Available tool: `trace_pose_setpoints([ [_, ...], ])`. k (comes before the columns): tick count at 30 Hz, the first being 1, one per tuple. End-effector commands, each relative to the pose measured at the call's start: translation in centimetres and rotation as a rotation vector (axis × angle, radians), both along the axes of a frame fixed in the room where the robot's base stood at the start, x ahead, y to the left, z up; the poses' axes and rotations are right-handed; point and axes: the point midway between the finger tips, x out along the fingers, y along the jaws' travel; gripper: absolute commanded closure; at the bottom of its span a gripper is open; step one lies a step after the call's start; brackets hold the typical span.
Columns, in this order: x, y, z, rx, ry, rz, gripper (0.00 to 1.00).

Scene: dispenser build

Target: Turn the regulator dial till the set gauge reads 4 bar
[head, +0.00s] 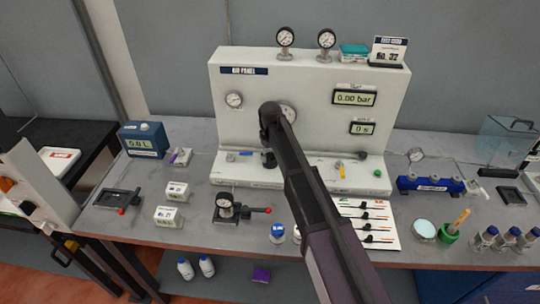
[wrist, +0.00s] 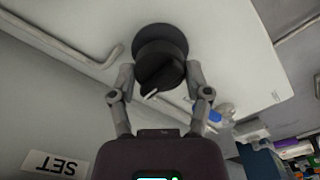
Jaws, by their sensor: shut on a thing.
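The black regulator dial (wrist: 160,62), with a white pointer mark, sits between the two fingers of my gripper (wrist: 160,78) in the wrist view. The fingers are shut on its sides. A SET label (wrist: 62,163) shows upside down at the lower left there. In the head view, my arm reaches to the middle of the white air panel (head: 330,62) and hides most of the grip. A round gauge (head: 289,112) is partly covered by my arm; its reading cannot be told. Another round gauge (head: 234,99) is at the panel's left, too small to read.
The panel's upper display (head: 354,97) reads 0.00 bar, and the lower display (head: 363,128) reads 0 s. Two gauges (head: 285,38) stand on the panel's top. A gauge block with a red-tipped lever (head: 227,210) and a white card with several black levers (head: 368,222) lie in front.

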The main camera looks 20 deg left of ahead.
Motion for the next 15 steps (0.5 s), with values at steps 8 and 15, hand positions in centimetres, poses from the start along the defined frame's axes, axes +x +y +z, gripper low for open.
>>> trace_pose_setpoints([
  [8, -0.10, 0.01, -0.02, 0.000, 0.002, 0.000, 0.02],
  [15, -0.05, 0.01, -0.01, 0.001, 0.001, -0.001, 0.02],
])
